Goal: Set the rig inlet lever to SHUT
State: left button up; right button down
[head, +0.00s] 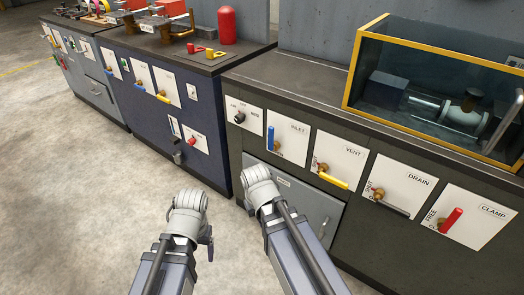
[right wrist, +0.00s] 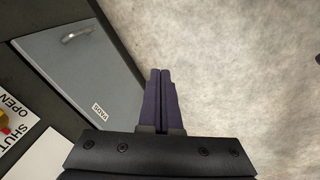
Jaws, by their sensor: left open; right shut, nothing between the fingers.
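The rig inlet lever (head: 271,139) is a blue handle on the white plate marked INLET (head: 291,130), on the front of the dark cabinet. It stands roughly upright beside a brass pivot; the small position words there are too small to read. My left gripper (head: 208,245) is open, low over the floor to the left of the cabinet, apart from the lever. My right gripper (right wrist: 161,73) is shut and empty, pointing over the floor in the right wrist view. In the head view my right arm hides most of it, below and left of the inlet plate.
Right of INLET are the VENT lever (head: 333,180), DRAIN lever (head: 391,208) and red CLAMP lever (head: 451,220). A black knob (head: 240,117) is at left. A grey door (head: 300,205) lies below. A yellow-framed case (head: 440,95) stands on top. Floor at left is clear.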

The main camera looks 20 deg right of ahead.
jog(key=w+d+f+t+h+b, duration=0.3)
jog(key=w+d+f+h+b, duration=0.2)
jog(key=w+d+f+b, duration=0.3)
pick_arm(q)
notch_tip(320, 180, down, 11)
jog(key=b, duration=0.1)
pick_arm(e)
jog(key=w+a+r+n+t+h, duration=0.1)
jog(key=w+a+r+n+t, duration=0.3)
jog(key=w+r, duration=0.3)
jog(key=w+a+r+n+t+h, duration=0.2)
jog(key=w+a+r+n+t, duration=0.2)
jog(key=r, duration=0.8)
jog(key=w+n+t, duration=0.2)
jog(key=w+t, duration=0.1)
jog(key=shift+w+h, duration=0.3)
jog(key=shift+w, duration=0.1)
jog(key=shift+f, duration=0.1)
jog(key=w+d, duration=0.5)
jog(key=d, duration=0.3)
